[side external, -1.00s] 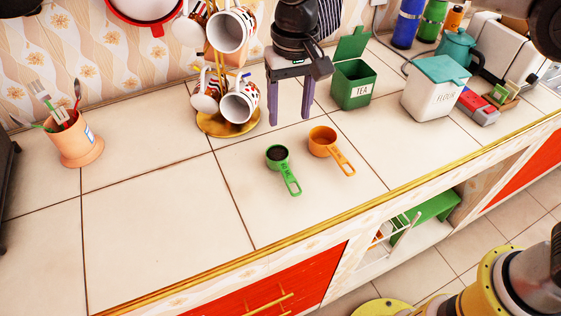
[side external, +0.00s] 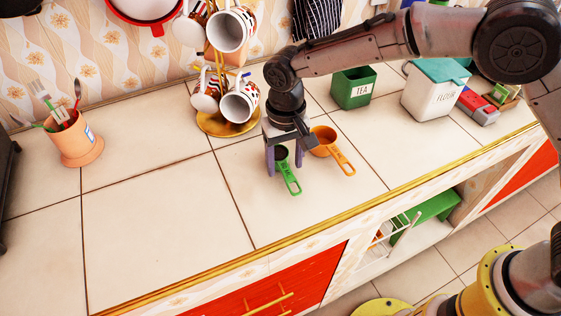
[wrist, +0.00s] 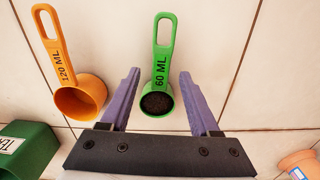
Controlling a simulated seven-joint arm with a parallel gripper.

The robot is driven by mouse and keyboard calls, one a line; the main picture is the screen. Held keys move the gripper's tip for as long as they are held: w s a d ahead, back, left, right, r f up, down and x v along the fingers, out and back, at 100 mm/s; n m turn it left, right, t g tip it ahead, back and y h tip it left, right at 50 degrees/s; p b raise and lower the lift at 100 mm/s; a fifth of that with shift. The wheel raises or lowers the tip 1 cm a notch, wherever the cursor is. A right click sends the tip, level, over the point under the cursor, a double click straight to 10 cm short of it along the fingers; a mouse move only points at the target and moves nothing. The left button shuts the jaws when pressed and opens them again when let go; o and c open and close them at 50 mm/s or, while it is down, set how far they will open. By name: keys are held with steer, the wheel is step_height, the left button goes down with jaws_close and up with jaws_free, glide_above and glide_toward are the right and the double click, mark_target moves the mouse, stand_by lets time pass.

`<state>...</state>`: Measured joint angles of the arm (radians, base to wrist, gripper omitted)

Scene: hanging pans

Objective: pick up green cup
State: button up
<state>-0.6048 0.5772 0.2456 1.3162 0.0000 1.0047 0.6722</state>
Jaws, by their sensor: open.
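The green cup (side external: 285,172) is a measuring cup with a long handle, lying on the tiled counter with its handle pointing toward the front edge. In the wrist view the green cup (wrist: 159,80) is marked 60 ML and has something dark inside. My gripper (side external: 277,170) is down at the cup's bowl, its fingers partly hiding it in the side view. In the wrist view my gripper (wrist: 160,85) is open, with one purple finger on each side of the bowl and visible gaps between. The fingers appear not to touch the cup.
An orange 120 ML measuring cup (side external: 326,143) lies close to the right of the green cup. A mug tree with a gold base (side external: 213,125) stands behind. A green tea tin (side external: 354,90) and a flour canister (side external: 436,92) are back right.

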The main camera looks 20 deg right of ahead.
steer(key=shift+f, duration=1.2)
jaws_close()
